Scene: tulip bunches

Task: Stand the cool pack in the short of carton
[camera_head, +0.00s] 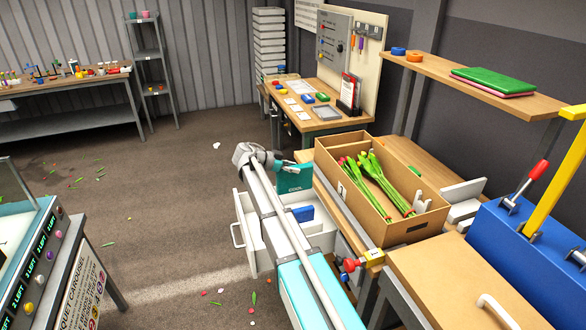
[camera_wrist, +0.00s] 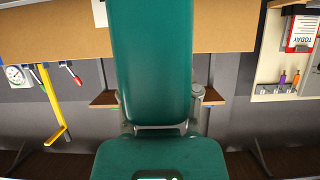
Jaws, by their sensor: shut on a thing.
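The teal cool pack (camera_head: 294,179), marked COOL, is in my gripper (camera_head: 283,163) above the open drawer, left of the carton. In the wrist view the cool pack (camera_wrist: 153,60) fills the middle, and my gripper (camera_wrist: 160,128) is shut on it. The brown cardboard carton (camera_head: 346,203) stands open on the bench. A brown wall, seemingly the carton (camera_wrist: 50,35), shows behind the pack in the wrist view.
A white drawer (camera_head: 243,232) stands open below the pack, with a blue item (camera_head: 303,213) inside. A wooden shelf (camera_head: 470,88) hangs over the bench's right side. A blue case (camera_head: 530,250) with a yellow post stands at right. A tool board (camera_head: 350,50) rises behind.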

